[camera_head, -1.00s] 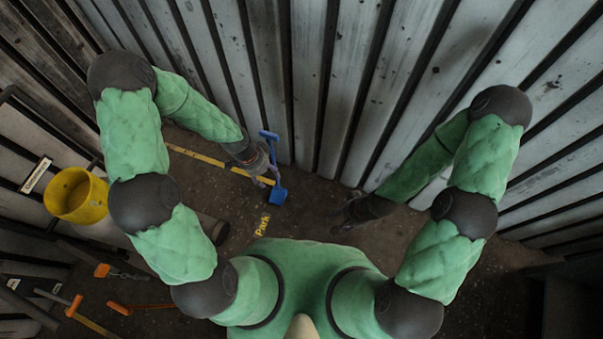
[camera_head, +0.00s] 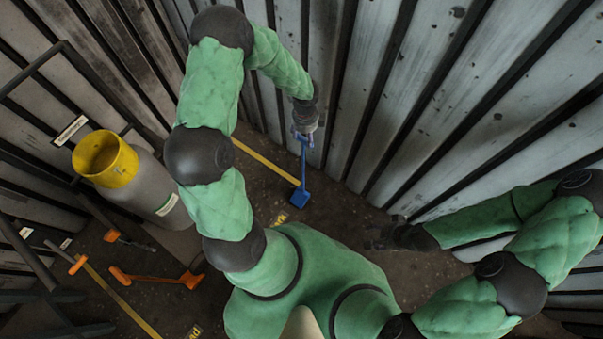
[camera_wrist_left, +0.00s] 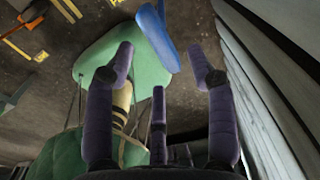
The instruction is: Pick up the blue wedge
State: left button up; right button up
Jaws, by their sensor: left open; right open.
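The blue wedge (camera_head: 302,194) stands on the dark floor, a blue block with a long blue handle reaching up toward the wall panels. My left gripper (camera_head: 304,138) is at the upper end of this handle and partly covers it. In the left wrist view, the fingers of my left gripper (camera_wrist_left: 166,66) are spread with nothing between them. The blue wedge (camera_wrist_left: 157,37) lies just beyond the fingertips there, its top cut off by the frame. My right gripper (camera_head: 382,236) is dark and small, open and empty over the floor, away from the wedge.
Ribbed metal wall panels (camera_head: 440,90) stand close behind the left gripper. A grey cylinder with a yellow collar (camera_head: 104,158) stands at the left. Orange-handled tools (camera_head: 160,278) lie on the floor at lower left. Yellow line markings (camera_head: 265,162) cross the floor.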

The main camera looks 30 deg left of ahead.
aim_at(304, 139)
pick_arm(q)
jog(key=f+b, duration=0.2)
jog(key=f, duration=0.3)
jog(key=shift+a+f+b, duration=0.1)
jog(key=shift+a+b, duration=0.1)
jog(key=shift+b, duration=0.2)
grip_shut()
